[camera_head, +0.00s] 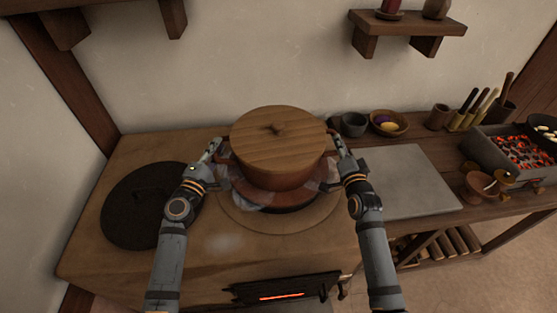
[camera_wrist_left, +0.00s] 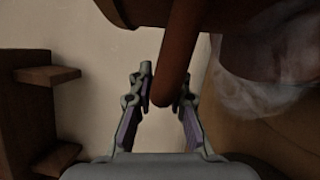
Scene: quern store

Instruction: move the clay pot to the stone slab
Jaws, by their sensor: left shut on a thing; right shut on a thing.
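The clay pot (camera_head: 284,178) is reddish brown, with a round wooden lid (camera_head: 265,147). It is upright over the round burner of the clay stove, with pale steam around its base. I cannot tell whether its base touches the burner. My left gripper (camera_head: 217,150) is shut on the pot's left handle, which also shows between the fingers in the left wrist view (camera_wrist_left: 177,60). My right gripper (camera_head: 337,153) is shut on the handle at the right side. The grey stone slab (camera_head: 410,182) lies flat and bare to the right of the stove, partly behind my right arm.
A dark round lid (camera_head: 135,215) lies on the stove top (camera_head: 125,160) at left. Behind the slab are a grey cup (camera_head: 353,124) and a bowl (camera_head: 390,124).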

